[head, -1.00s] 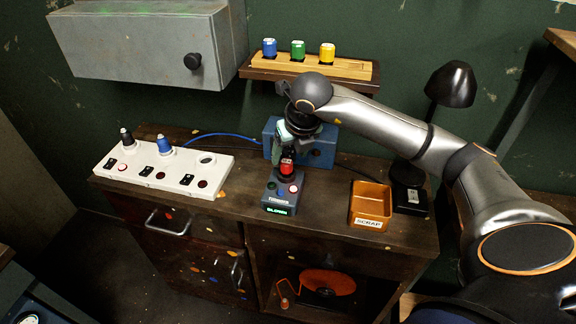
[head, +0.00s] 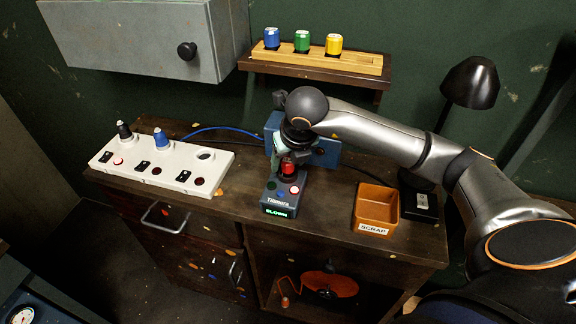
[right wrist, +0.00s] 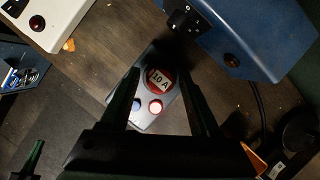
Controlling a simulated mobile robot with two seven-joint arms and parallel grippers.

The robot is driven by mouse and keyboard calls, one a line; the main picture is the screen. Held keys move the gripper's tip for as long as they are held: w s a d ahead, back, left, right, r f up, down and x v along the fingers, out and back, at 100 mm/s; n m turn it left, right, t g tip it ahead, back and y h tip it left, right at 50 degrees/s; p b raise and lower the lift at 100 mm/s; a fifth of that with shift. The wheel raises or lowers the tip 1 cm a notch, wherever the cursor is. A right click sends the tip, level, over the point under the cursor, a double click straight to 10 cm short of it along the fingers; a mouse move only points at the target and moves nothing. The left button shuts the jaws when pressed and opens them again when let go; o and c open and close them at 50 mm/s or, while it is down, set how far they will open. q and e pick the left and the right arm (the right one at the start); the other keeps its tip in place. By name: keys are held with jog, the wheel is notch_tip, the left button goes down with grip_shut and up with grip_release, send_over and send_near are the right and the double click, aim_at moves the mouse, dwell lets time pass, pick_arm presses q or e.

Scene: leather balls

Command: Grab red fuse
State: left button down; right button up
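The red fuse (head: 288,169) stands upright in the small grey tester (head: 279,210), whose green display appears to read "BLOWN". In the right wrist view the fuse's round top (right wrist: 160,79) shows a "10 A" label. My right gripper (head: 288,157) is directly above the fuse, pointing down. Its two fingers (right wrist: 161,88) are apart, one on each side of the fuse in the wrist view, with gaps visible; I see no contact. A dark finger-like part, probably my left gripper (right wrist: 31,157), shows at the lower left of the wrist view; its opening cannot be seen.
A blue box (head: 328,152) stands close behind the tester. The white panel (head: 205,178) with black and blue fuses is left. An orange SCRAP bin (head: 376,211) and black lamp (head: 470,84) are right. A wall shelf (head: 361,64) holds blue, green and yellow fuses.

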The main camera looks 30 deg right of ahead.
grip_shut()
jog(key=shift+r, duration=0.1)
dwell(0.5)
